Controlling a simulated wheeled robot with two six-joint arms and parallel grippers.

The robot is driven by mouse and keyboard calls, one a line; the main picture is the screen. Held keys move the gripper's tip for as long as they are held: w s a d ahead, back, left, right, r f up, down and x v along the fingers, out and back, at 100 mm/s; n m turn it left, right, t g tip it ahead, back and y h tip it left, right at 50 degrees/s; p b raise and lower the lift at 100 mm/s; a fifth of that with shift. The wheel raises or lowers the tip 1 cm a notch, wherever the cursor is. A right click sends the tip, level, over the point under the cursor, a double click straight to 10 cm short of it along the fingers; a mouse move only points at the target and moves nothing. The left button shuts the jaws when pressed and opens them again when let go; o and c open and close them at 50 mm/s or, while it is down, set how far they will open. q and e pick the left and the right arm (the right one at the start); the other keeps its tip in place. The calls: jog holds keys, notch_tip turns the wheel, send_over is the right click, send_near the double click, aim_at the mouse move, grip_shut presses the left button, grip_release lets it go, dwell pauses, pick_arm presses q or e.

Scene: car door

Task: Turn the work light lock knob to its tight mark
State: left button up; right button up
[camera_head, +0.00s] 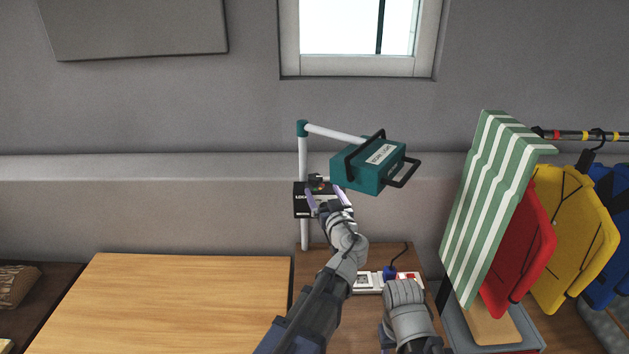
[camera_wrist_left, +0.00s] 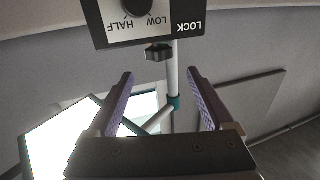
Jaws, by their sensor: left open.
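The teal work light (camera_head: 370,170) hangs from a white pole (camera_head: 303,155) with a bent top arm. A black plate (camera_head: 303,202) sits on the pole below the lamp. In the left wrist view the plate (camera_wrist_left: 187,36) is upside down, reads LOCK, LOW and HALF, and carries a round black dial (camera_wrist_left: 138,5). A small dark knob (camera_wrist_left: 158,52) sits beside the plate near the pole; its mark cannot be read. My left gripper (camera_head: 328,194) is open at the plate. Its fingertips (camera_wrist_left: 160,76) are apart, with the small knob beyond the gap, not between the fingers.
A wooden table top (camera_head: 180,300) is bare on the left. A white panel (camera_head: 370,284) with a blue plug (camera_head: 389,271) lies below the lamp, close to my arms.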

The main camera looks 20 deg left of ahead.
aim_at(317, 181)
pick_arm(q)
jog(key=x, duration=0.7)
jog(key=shift+w+a, duration=0.1)
jog(key=shift+w, duration=0.2)
grip_shut()
jog(key=shift+s, duration=0.1)
